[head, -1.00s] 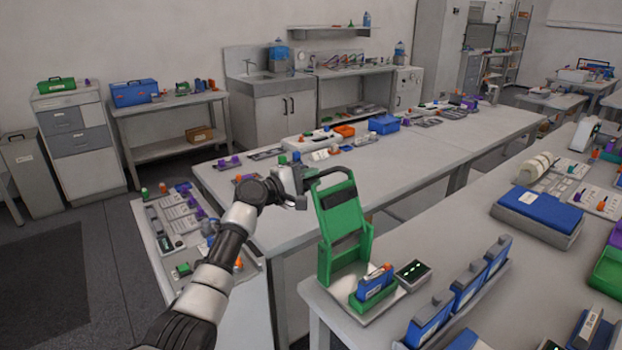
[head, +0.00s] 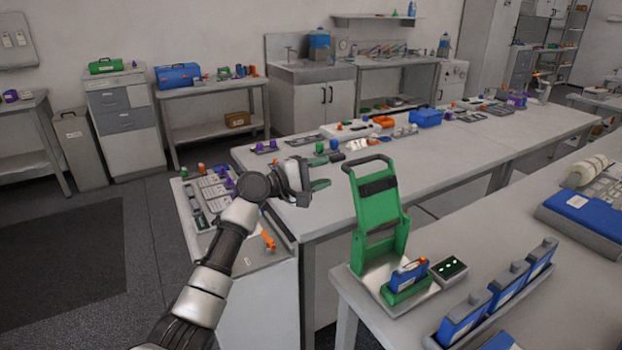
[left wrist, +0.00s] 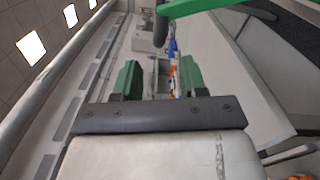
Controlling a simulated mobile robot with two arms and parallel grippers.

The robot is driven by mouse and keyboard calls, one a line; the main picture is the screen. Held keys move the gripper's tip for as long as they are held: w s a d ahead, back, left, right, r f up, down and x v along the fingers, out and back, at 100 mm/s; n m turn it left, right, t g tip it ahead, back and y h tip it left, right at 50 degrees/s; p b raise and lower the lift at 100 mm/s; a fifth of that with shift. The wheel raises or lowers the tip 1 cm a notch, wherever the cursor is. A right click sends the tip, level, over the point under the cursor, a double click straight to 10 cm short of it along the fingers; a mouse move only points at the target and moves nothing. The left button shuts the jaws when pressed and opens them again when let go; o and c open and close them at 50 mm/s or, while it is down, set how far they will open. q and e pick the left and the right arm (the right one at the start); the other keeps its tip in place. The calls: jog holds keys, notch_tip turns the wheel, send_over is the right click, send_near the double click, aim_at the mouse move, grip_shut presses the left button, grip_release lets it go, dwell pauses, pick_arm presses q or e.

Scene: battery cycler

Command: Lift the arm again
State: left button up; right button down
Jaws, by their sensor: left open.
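The cycler's green arm (head: 377,208) stands raised, leaning back a little, with a dark handle (head: 362,162) at its top. Below it, a blue battery (head: 409,272) sits in the green holder on the metal base (head: 388,297). My left gripper (head: 320,185) is just left of the handle in the head view, open and apart from it in the picture. In the left wrist view its two green-padded fingers (left wrist: 158,80) are spread with nothing held between them. Part of the green arm (left wrist: 205,6) crosses the top of that view. My right gripper is not seen.
A small box with green lights (head: 449,268) stands beside the base. A rack of blue batteries (head: 497,300) is to its right. A second long bench (head: 455,160) with trays and tools lies behind. The floor at left is open.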

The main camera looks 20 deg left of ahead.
pick_arm(q)
jog(key=shift+v, duration=1.35)
